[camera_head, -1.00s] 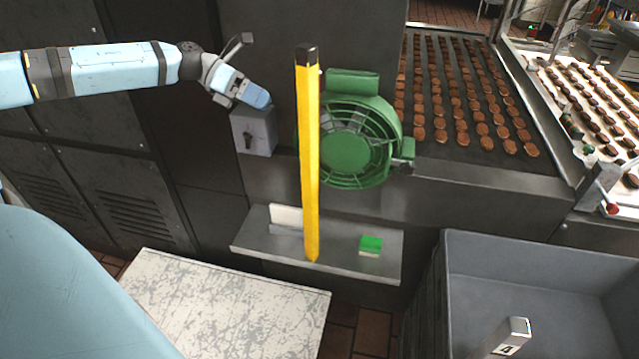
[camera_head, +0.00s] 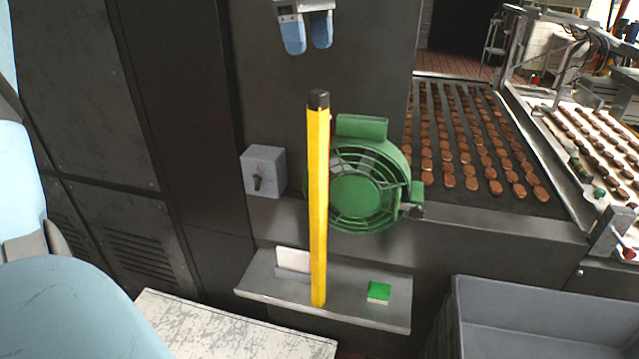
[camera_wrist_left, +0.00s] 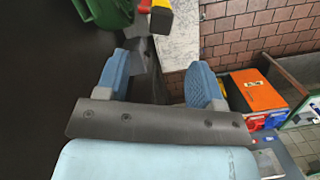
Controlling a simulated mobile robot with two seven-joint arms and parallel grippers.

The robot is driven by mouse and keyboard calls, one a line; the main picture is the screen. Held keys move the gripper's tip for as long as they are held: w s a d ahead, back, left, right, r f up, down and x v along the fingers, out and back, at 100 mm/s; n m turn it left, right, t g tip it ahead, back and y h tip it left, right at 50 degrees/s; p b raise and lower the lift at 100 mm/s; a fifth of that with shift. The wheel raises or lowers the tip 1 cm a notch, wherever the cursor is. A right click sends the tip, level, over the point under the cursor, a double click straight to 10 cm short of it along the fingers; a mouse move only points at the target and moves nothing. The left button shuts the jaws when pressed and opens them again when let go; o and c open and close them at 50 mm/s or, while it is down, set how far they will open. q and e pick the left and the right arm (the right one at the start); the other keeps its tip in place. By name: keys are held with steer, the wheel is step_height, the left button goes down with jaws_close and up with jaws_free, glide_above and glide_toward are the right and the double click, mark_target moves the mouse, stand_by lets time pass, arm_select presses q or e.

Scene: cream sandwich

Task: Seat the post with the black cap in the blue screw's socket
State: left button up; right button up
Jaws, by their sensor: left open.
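The tall yellow post (camera_head: 318,200) stands upright, its lower end at the grey shelf, with its black cap (camera_head: 318,99) on top. In the left wrist view the black cap (camera_wrist_left: 160,20) shows at the top edge, beyond my fingertips and in line with the gap between them. My left gripper (camera_head: 307,42) is open and empty above the cap, apart from it, with blue fingers pointing down. It also shows in the left wrist view (camera_wrist_left: 162,80). The blue screw and its socket cannot be made out. My right gripper is not in view.
A green fan (camera_head: 360,190) is close behind the post. A grey switch box (camera_head: 264,171) is left of it. The grey shelf (camera_head: 345,312) carries a green block (camera_head: 379,291) and a white piece (camera_head: 292,260). A grey crate (camera_head: 550,285) is at lower right, a pale tabletop (camera_head: 230,335) at lower left.

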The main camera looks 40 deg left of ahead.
mark_target(316, 91)
arm_select(q)
steer(key=f, duration=0.5)
steer(key=shift+w+d+f, duration=0.1)
steer(key=shift+d, duration=0.3)
steer(key=f+p, duration=0.1)
steer(key=f, duration=0.1)
steer(key=d+f, duration=0.1)
steer(key=f, duration=0.1)
steer(key=shift+f+p, duration=0.35)
steer(key=shift+f, duration=0.35)
jaws_close()
steer(key=shift+r, duration=0.15)
